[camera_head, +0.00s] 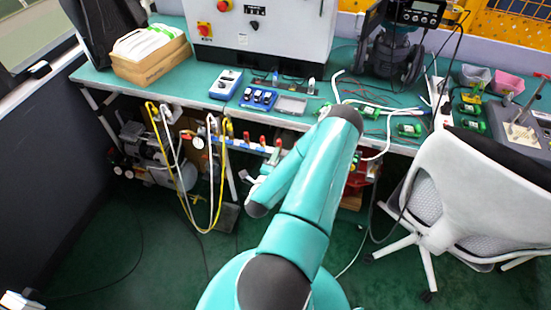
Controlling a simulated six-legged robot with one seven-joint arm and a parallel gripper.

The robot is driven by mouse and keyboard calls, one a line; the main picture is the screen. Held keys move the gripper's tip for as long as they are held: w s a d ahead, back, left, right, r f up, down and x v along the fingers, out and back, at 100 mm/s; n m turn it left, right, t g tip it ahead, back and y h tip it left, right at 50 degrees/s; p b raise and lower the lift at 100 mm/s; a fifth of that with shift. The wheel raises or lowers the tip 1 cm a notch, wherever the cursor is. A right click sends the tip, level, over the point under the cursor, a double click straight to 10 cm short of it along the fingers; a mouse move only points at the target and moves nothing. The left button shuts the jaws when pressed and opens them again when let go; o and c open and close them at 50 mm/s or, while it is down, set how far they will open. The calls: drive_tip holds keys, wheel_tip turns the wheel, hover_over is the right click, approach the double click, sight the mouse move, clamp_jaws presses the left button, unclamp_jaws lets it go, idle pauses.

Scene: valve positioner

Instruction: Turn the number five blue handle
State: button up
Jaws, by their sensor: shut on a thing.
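A blue and white pipe row with valves (237,145) runs under the front edge of the bench. Small red handles (262,140) stand up along it. My teal arm reaches forward, and its last part bends back down toward the left. My gripper (254,182) is small and partly hidden at the arm's end, just below the right part of the row. It is shut on what seems to be a valve handle, which is too small and covered to make out. I cannot read any handle numbers, and the number five blue handle cannot be told apart.
Yellow and white hoses (183,190) hang in loops left of my gripper. A white office chair (465,200) stands at the right. The green bench (190,88) above carries a control box (265,35) and meters. The floor at left is mostly clear.

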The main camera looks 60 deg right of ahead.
drive_tip(key=shift+w, duration=0.1)
drive_tip(key=o, duration=1)
drive_tip(key=shift+a, duration=0.15)
drive_tip(key=a, duration=0.4)
drive_tip(key=s+a, duration=0.1)
drive_tip(key=a, duration=0.4)
drive_tip(key=s+a, duration=0.1)
drive_tip(key=a, duration=0.3)
drive_tip(key=shift+s+a, duration=0.15)
drive_tip(key=shift+a, duration=0.05)
idle(0.4)
clamp_jaws()
idle(1.6)
